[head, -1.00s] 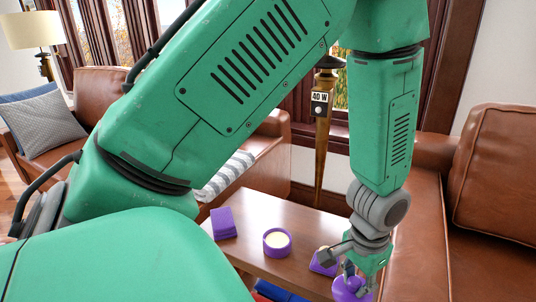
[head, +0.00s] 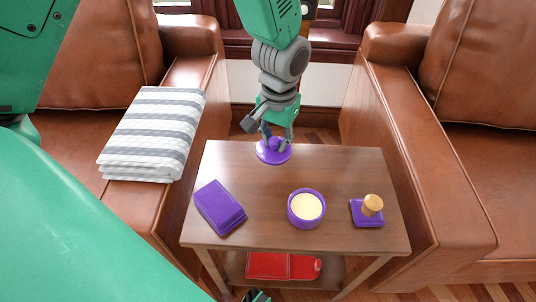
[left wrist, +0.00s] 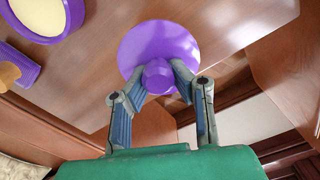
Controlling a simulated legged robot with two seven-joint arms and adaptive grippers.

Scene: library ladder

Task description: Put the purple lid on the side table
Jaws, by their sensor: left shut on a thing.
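The purple lid (head: 268,156) is a round disc with a knob, over the far edge area of the wooden side table (head: 265,230). My left gripper (head: 277,143) comes down from above and is shut on the lid's knob. In the left wrist view the two fingers sit on either side of the knob of the lid (left wrist: 150,45). The lid looks about level and close to the tabletop; I cannot tell if it touches. At the bottom edge of the head view, a small dark and green part may be my right gripper (head: 255,296), mostly cut off.
On the table are a purple box-like stack (head: 219,207), a purple bowl with cream contents (head: 307,207) and a purple-based stamp with a wooden knob (head: 368,211). A red item (head: 283,266) lies on the lower shelf. Brown leather armchairs (head: 400,150) flank the table; a striped blanket (head: 155,130) lies left.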

